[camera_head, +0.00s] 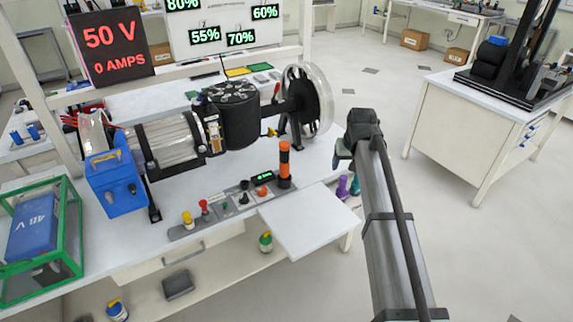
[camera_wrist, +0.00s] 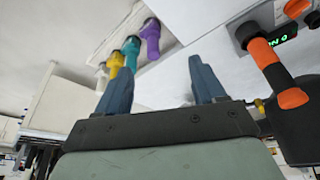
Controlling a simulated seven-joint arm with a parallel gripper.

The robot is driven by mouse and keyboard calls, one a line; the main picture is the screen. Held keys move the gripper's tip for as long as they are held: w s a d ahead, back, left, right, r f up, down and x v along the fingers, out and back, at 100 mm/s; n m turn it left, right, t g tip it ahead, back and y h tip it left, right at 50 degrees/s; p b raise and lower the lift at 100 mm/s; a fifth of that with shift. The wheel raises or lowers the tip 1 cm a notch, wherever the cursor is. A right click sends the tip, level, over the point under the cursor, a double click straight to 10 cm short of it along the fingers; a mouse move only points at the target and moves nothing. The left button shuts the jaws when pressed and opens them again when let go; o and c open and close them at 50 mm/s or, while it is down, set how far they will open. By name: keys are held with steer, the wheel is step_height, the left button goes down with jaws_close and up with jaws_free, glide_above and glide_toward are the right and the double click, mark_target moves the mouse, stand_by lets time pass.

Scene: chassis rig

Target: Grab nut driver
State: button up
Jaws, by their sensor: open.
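A row of coloured handle-like pieces lies in the wrist view: a purple one (camera_wrist: 150,38), a teal one (camera_wrist: 130,54), a yellow one (camera_wrist: 115,65) and a whitish one (camera_wrist: 102,75). In the head view, a purple piece (camera_head: 342,188) and a teal one (camera_head: 355,185) show at the bench's right end. I cannot tell which, if any, is the nut driver. My gripper (camera_wrist: 156,68) is open, with nothing between its fingers. The row is beyond the fingertips, apart from them. In the head view my gripper (camera_head: 342,155) is above the bench's right edge.
An orange and black upright post (camera_head: 285,165) stands by the control panel (camera_head: 235,205); it also shows at right in the wrist view (camera_wrist: 275,75). A motor rig with a large clear wheel (camera_head: 318,98) fills the back. A white flap (camera_head: 308,220) juts forward. Floor at right is open.

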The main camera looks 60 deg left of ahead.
mark_target(285, 147)
steer(key=s+a+r+n+y, duration=0.1)
steer(key=s+a+r, duration=0.4)
steer(key=s+a, duration=0.2)
steer(key=s+a+r+n, duration=0.1)
steer(key=s+a+r, duration=0.4)
steer(key=s+a, duration=0.15)
steer(key=shift+g, duration=0.3)
steer(key=x, duration=0.8)
steer(key=shift+s+f, duration=0.25)
steer(key=shift+f, duration=0.1)
steer(key=shift+w+x, duration=0.15)
steer(key=shift+x, duration=1.2)
steer(key=shift+w+x, duration=0.1)
steer(key=shift+x, duration=1.2)
steer(key=shift+a+r, duration=0.1)
steer(key=shift+c, duration=0.3)
jaws_close()
